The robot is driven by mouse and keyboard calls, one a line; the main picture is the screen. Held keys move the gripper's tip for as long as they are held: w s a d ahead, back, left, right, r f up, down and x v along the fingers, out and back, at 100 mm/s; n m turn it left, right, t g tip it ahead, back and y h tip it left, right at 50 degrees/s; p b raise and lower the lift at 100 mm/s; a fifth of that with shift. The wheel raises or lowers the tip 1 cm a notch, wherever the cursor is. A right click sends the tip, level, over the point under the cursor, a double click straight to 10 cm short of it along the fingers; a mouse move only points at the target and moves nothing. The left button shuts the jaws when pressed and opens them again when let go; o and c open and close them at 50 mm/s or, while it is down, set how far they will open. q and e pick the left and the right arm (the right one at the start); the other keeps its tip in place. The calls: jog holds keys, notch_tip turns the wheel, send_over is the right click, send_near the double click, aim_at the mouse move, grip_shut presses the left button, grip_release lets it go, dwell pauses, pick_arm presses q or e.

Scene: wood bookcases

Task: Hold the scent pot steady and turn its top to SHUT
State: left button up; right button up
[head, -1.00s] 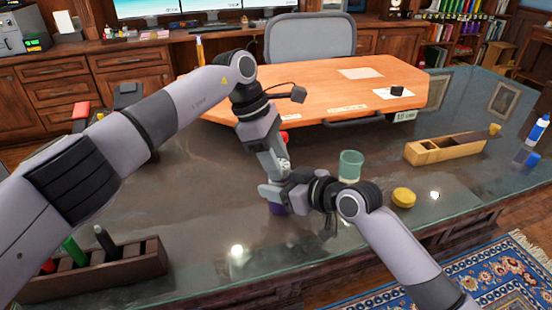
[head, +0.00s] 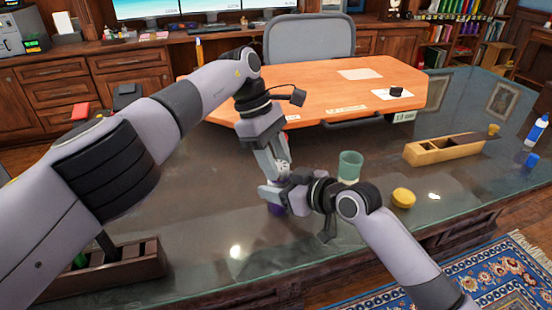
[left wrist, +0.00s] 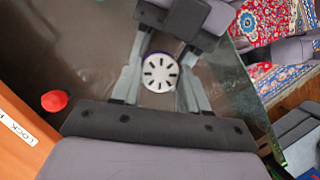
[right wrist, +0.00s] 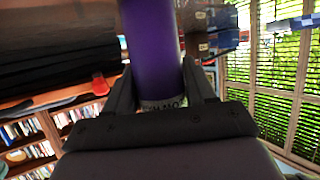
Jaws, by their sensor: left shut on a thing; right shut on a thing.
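The scent pot has a purple body (right wrist: 152,50), and a little of it shows below the grippers in the head view (head: 275,209). Its round white top with black slots (left wrist: 160,72) faces the left wrist camera. My left gripper (head: 279,176) comes down from above, shut on the top, with a finger on either side. My right gripper (head: 272,193) reaches in from the right, shut around the purple body. A pale band with dark lettering (right wrist: 163,104) shows between its fingers, only partly readable. The top's setting cannot be told.
A wooden box (head: 445,150) is farther right. A dark rack (head: 130,268) is front left. A red thing (left wrist: 54,101) lies near the orange board (left wrist: 12,155).

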pick_arm(q)
jog(key=o, duration=0.8)
jog(key=shift+n, duration=0.6)
jog(key=shift+s+a+n+t+h, duration=0.15)
jog(key=shift+n+t, duration=0.25)
jog(key=shift+n, duration=0.4)
jog(key=shift+d+n+t+h, duration=0.15)
jog(key=shift+n+t, duration=0.25)
jog(key=shift+n, duration=0.4)
jog(key=n+t, duration=0.1)
jog(key=n, duration=0.2)
jog(key=shift+s+n, duration=0.15)
jog(key=shift+n, duration=0.15)
jog(key=a+r+n, duration=0.1)
jog(key=r+n, duration=0.2)
jog(key=n, duration=0.5)
jog(key=a+r+n, duration=0.2)
jog(key=r+n, duration=0.2)
jog(key=n, duration=0.4)
jog(key=a+r+n, duration=0.1)
jog(key=r+n, duration=0.3)
jog(key=n, duration=0.4)
jog(key=shift+s+a+r, duration=0.2)
jog(key=shift+a, duration=0.05)
